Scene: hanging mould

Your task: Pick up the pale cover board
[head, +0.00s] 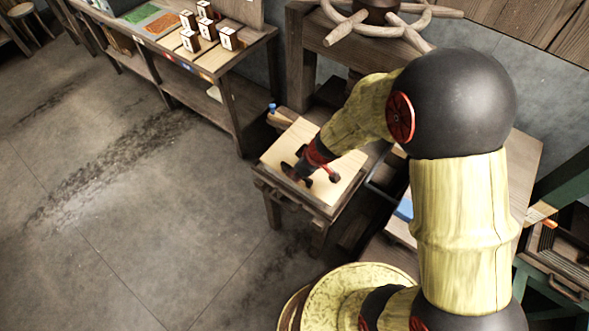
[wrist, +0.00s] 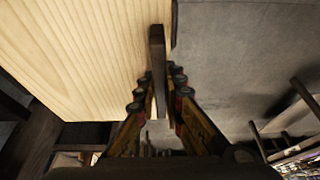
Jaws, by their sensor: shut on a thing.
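The pale cover board (head: 284,149) lies flat on a small dark wooden stand in the head view. In the wrist view the board (wrist: 75,50) fills the upper left, its light wood grain clear. A dark upright bar (wrist: 157,45), seemingly the board's handle, stands near its edge. My gripper (head: 306,176) is over the near part of the board. In the wrist view its fingers (wrist: 160,85) are on either side of the dark bar, shut on it. I cannot tell whether the board is lifted off the stand.
A workbench (head: 229,66) with marked wooden blocks (head: 207,27) and coloured trays stands behind to the left. A wooden spoked wheel (head: 377,14) is at the back. A small blue-topped item (head: 272,108) is just behind the board. The floor (head: 120,230) at left is open.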

